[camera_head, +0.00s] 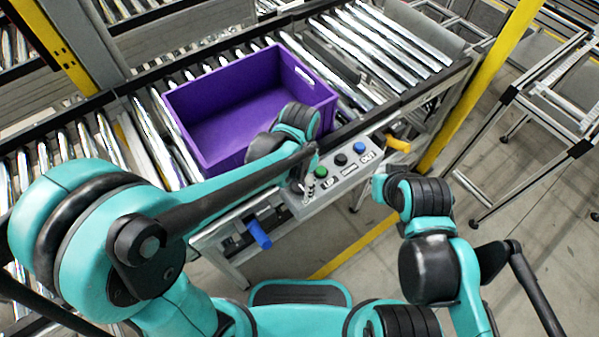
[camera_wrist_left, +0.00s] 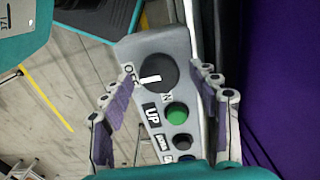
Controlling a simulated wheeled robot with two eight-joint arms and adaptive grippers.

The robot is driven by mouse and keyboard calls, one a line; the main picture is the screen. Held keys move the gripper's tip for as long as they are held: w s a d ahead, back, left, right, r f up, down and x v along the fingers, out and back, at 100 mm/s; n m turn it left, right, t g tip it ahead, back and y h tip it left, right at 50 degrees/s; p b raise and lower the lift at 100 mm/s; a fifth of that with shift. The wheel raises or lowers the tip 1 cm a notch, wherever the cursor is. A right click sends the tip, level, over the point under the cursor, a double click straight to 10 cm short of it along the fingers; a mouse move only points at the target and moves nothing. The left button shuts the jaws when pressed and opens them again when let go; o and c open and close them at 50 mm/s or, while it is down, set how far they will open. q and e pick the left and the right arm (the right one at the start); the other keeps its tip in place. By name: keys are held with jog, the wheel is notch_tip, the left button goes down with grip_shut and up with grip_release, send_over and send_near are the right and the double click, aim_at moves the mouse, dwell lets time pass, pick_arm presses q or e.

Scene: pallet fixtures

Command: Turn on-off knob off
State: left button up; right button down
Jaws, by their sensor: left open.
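The black on-off knob (camera_wrist_left: 157,73) has a white pointer mark and sits at the end of a grey control panel (camera_head: 342,178). My left gripper (camera_head: 305,188) is over the near left end of this panel in the head view, where it and its arm hide the knob. In the left wrist view the open left gripper (camera_wrist_left: 162,72) has one finger on each side of the knob. The fingers look apart from the knob, but contact is hard to judge. My right arm shows at the right, but its gripper fingers cannot be seen.
A green button (camera_head: 320,172), a black button (camera_head: 340,160) and a blue button (camera_head: 359,147) line the panel beside the knob. A purple crate (camera_head: 203,97) stands on the roller conveyor (camera_head: 375,45) just behind. A blue handle (camera_head: 257,233) and yellow handle (camera_head: 397,144) stick out.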

aim_at(299, 185)
pick_arm(q)
notch_tip(299, 185, up, 11)
jog(key=shift+r, duration=0.15)
jog(key=shift+s, duration=0.1)
dwell(0.6)
